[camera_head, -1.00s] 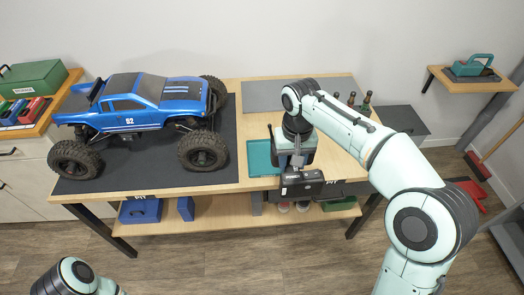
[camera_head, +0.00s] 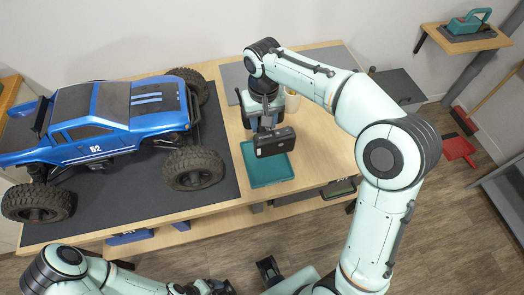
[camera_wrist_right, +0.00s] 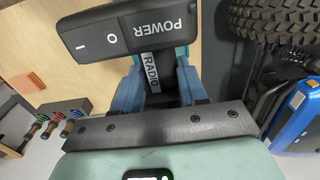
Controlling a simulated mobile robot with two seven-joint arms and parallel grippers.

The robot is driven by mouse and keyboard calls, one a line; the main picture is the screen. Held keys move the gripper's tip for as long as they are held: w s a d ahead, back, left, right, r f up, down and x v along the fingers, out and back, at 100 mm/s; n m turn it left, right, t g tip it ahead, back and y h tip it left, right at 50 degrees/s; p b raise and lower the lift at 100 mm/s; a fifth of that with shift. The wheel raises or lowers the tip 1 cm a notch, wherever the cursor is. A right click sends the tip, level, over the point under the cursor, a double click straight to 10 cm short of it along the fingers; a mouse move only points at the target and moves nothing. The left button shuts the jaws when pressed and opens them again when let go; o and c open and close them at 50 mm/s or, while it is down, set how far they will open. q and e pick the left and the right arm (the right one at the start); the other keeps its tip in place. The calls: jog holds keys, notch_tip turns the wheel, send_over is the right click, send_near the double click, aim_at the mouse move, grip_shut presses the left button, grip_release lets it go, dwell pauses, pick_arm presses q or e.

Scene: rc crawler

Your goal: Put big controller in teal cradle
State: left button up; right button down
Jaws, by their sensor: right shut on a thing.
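The big controller (camera_head: 275,141) is a black box. My right gripper (camera_head: 267,122) is shut on it and holds it over the back part of the teal cradle (camera_head: 268,174). The cradle is a shallow teal tray near the table's front edge, and the controller hides its back part. I cannot tell how large the gap between them is. In the right wrist view the controller (camera_wrist_right: 128,28) shows the word POWER, and its stem marked RADIO is between the blue fingers of my right gripper (camera_wrist_right: 158,85). My left gripper (camera_head: 215,287) is at the bottom edge, its fingers unclear.
A blue truck (camera_head: 100,120) stands on a dark mat (camera_head: 225,190) left of the cradle. A grey mat (camera_head: 235,78) lies at the back of the wooden table (camera_head: 315,125). The table right of the cradle is clear.

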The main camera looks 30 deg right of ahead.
aim_at(263, 129)
notch_tip(263, 129, down, 16)
jog(key=shift+r+b, duration=0.25)
jog(key=shift+b, duration=0.6)
jog(key=c, duration=0.6)
grip_release()
jog(key=shift+f, duration=0.15)
jog(key=shift+r, duration=0.25)
notch_tip(263, 129, up, 12)
jog(key=shift+f+p, duration=0.1)
jog(key=shift+p, duration=0.6)
